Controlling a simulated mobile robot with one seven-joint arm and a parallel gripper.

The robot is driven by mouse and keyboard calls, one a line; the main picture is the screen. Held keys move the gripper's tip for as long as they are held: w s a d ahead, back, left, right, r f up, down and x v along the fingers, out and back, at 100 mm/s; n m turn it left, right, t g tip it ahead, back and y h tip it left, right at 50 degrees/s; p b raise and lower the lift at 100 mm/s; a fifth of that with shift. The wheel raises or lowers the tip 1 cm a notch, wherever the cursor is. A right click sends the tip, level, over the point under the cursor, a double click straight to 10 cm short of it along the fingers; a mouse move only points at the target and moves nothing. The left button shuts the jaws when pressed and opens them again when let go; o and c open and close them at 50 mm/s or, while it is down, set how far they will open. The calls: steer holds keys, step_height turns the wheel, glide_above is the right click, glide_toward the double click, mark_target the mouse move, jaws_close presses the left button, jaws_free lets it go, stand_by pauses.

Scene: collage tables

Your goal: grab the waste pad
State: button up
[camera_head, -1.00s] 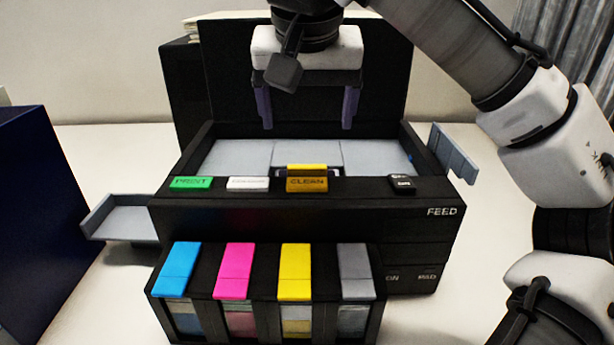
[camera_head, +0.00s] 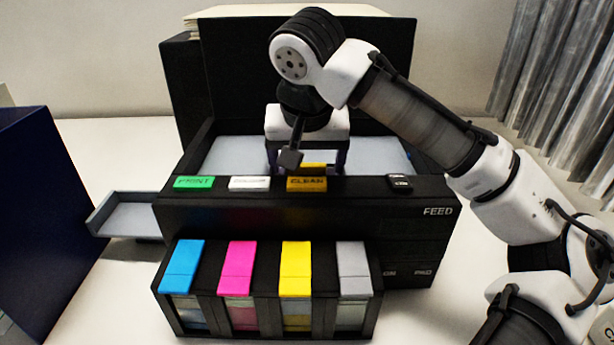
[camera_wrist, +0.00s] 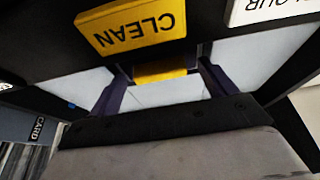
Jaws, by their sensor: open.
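The black printer (camera_head: 300,215) stands on the table with its top open, and pale pad-like panels (camera_head: 232,155) line the inside. A yellow bar (camera_wrist: 160,72) shows inside, behind the yellow CLEAN button (camera_head: 307,184). I cannot tell for sure which part is the waste pad; a PAD label (camera_head: 423,272) is on the printer's lower right front. My gripper (camera_head: 307,165) points down into the open top, its tips partly hidden behind the front panel. In the wrist view my gripper (camera_wrist: 163,75) is open, with one purple finger on each side of the yellow bar. Contact is not clear.
Cyan, magenta, yellow and grey cartridges (camera_head: 265,270) stand in front of the printer. A grey tray (camera_head: 128,212) sticks out at left. A dark blue block (camera_head: 40,220) stands further left. The raised lid (camera_head: 235,75) is behind my gripper. A CARD part (camera_wrist: 38,127) shows in the wrist view.

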steer(key=c, duration=1.1)
steer(key=shift+r, duration=0.1)
